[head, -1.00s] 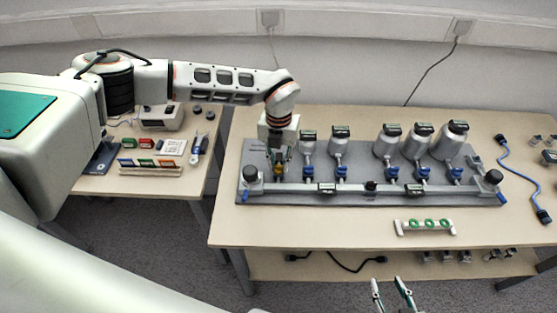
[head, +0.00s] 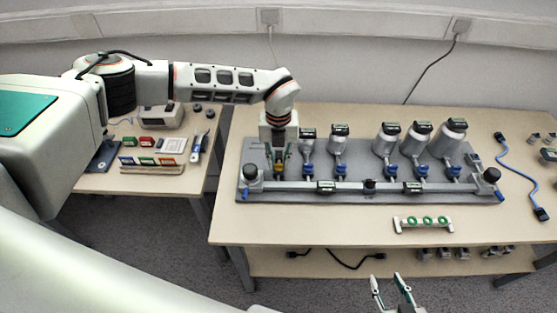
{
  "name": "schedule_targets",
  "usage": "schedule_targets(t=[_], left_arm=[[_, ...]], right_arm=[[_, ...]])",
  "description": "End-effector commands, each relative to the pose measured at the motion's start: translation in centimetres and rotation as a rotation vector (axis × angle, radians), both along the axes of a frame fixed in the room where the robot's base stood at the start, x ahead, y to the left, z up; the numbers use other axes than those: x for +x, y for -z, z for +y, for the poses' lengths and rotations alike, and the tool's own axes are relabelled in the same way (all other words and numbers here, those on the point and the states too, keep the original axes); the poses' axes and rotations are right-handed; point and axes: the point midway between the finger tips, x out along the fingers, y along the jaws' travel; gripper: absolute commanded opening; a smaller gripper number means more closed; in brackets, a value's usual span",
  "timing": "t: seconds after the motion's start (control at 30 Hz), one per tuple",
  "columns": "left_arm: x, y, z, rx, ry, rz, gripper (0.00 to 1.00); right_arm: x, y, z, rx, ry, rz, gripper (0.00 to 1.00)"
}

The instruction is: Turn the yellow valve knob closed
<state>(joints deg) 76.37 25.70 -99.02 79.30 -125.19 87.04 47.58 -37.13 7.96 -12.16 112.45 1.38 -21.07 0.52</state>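The yellow valve knob (head: 279,170) is a small yellow patch at the left end of the grey board, mostly hidden by my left gripper. My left gripper (head: 280,163) points down over it, with its fingers around or just above the knob. I cannot tell whether they touch it. My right gripper (head: 388,281) is at the bottom edge, away from the board, with its fingers apart and nothing between them.
The grey board (head: 400,196) carries a pipe, several grey canisters (head: 388,142) and blue valve knobs (head: 341,171) close to the right of my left gripper. A white rack with green rings (head: 423,224) lies in front. A blue cable (head: 517,175) lies at the right.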

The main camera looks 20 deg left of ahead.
Motion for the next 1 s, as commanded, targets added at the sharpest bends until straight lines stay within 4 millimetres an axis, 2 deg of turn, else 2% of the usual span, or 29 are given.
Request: schedule_targets(t=[0.03,0.07,0.4,0.53,0.67,1.0], left_arm=[[0.1,-0.1,0.0,0.0,-0.001,-0.002,0.31],[0.1,-0.1,0.0,0.0,-0.001,-0.002,0.38],[0.1,-0.1,0.0,-0.001,0.0,-0.001,0.38],[0.1,-1.0,0.0,-0.001,0.001,-0.002,0.38],[0.2,-3.1,0.0,-0.001,0.001,-0.004,0.38],[0.1,-9.7,0.0,0.0,0.001,-0.005,0.38]], right_arm=[[0.0,-0.1,0.0,0.001,0.0,-0.002,0.37],[0.0,-0.1,0.0,0.001,0.0,-0.002,0.37],[-0.1,0.1,-0.1,-0.004,-0.002,0.003,0.37],[-0.1,0.1,-0.1,-0.004,-0.001,0.003,0.37],[-0.1,0.1,-0.1,-0.003,-0.001,0.002,0.37],[-0.1,0.1,0.0,-0.001,-0.001,0.001,0.37]])
